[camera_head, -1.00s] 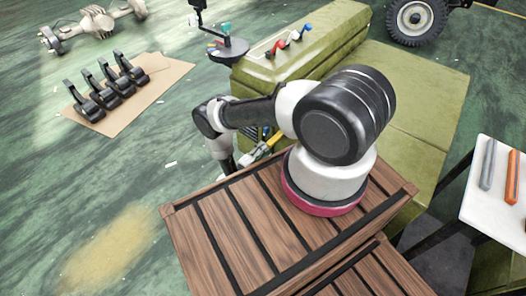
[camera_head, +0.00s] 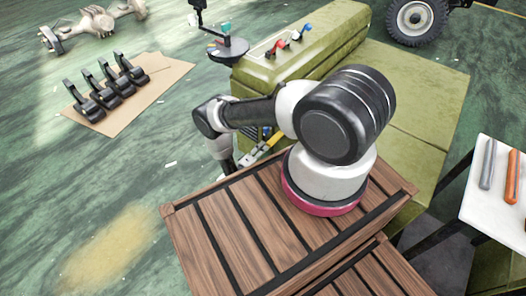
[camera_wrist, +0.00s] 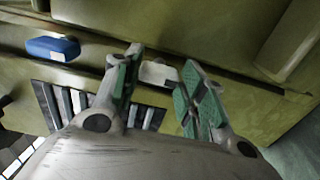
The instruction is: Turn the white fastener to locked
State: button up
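The white fastener (camera_wrist: 158,73) is a small pale block on the green chassis side, above a dark slatted vent. In the wrist view it shows in the gap between the two green-padded fingers of my gripper (camera_wrist: 162,82). My gripper is open, with a finger on each side of the fastener. The left finger partly overlaps the block's left edge; I cannot tell whether either finger touches it. A blue fastener (camera_wrist: 52,48) sits to the left on the same green body. In the head view my arm hides most of this spot.
The slatted vent (camera_wrist: 75,103) lies just below the white fastener. In the head view, red, white and blue levers (camera_head: 290,39) stand on top of the green chassis (camera_head: 330,45). A wooden crate (camera_head: 240,225) is under my arm. A white table (camera_head: 490,215) stands at right.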

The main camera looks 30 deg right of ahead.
jog(key=shift+o, duration=1.4)
jog(key=v, duration=1.2)
